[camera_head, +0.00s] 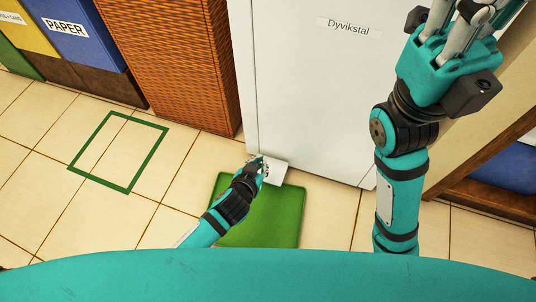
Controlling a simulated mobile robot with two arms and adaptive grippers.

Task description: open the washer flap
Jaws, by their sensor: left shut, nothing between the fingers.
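A tall white appliance front (315,95) with a label reading "Dyvikstal" fills the upper middle of the head view. A small white flap (276,174) shows at its lower left corner and juts out over the green mat. My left gripper (263,163) is at the flap's left edge, shut, with nothing seen in it; whether it touches the flap is hard to tell. My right gripper (462,25) is raised at the upper right, in front of the appliance's right side. Its fingertips are partly cut off by the top edge.
A green mat (270,222) lies on the tiled floor below the appliance. A brown woven cabinet (165,60) stands to its left, with blue (80,45) and yellow bins beyond. A wooden shelf (490,200) is at the right. A green taped square (99,183) marks free floor.

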